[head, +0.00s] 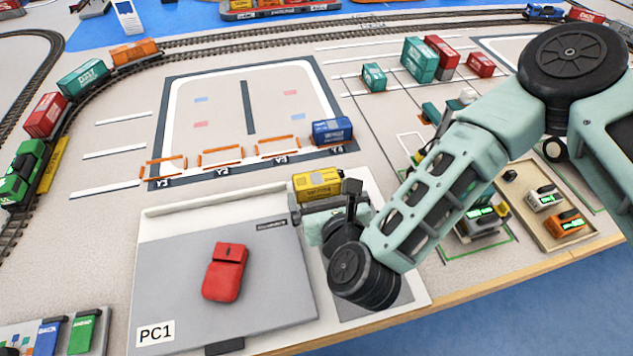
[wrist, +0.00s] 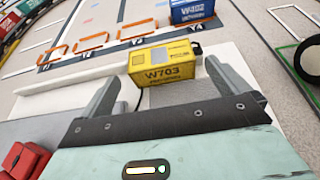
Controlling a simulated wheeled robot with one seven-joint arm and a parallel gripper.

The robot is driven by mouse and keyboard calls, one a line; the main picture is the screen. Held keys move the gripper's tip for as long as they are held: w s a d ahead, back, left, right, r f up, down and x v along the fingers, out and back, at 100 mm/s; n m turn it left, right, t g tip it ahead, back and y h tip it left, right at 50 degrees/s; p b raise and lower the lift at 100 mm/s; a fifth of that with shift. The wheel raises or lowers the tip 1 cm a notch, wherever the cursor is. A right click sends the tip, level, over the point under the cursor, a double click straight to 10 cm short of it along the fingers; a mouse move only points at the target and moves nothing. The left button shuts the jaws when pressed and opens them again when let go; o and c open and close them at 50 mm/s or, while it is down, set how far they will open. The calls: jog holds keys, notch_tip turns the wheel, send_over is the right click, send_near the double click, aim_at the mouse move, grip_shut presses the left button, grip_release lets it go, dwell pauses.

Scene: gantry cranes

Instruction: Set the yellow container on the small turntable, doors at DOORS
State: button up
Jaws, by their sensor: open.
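The yellow container (head: 317,184) stands near the back edge of the white board, right of the PC1 panel. In the wrist view the yellow container (wrist: 162,66) shows the label W703 and a dark piece at its right end. My gripper (head: 328,204) is open just in front of it. In the wrist view the fingers of my gripper (wrist: 163,82) stand apart, left and right of the container's near side, with nothing clamped. I cannot make out the small turntable or a DOORS mark; my arm covers part of the board.
A blue container (head: 332,131) stands at bay Y4, behind the yellow one. Orange barriers (head: 221,157) mark the other bays. A wooden tray (head: 547,208) with small devices lies right of my arm.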

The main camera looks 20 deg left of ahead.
aim_at(319, 188)
jog(key=shift+x, duration=1.8)
jog(key=shift+d+f, duration=0.1)
jog(key=c, duration=0.9)
jog(key=shift+c, duration=0.2)
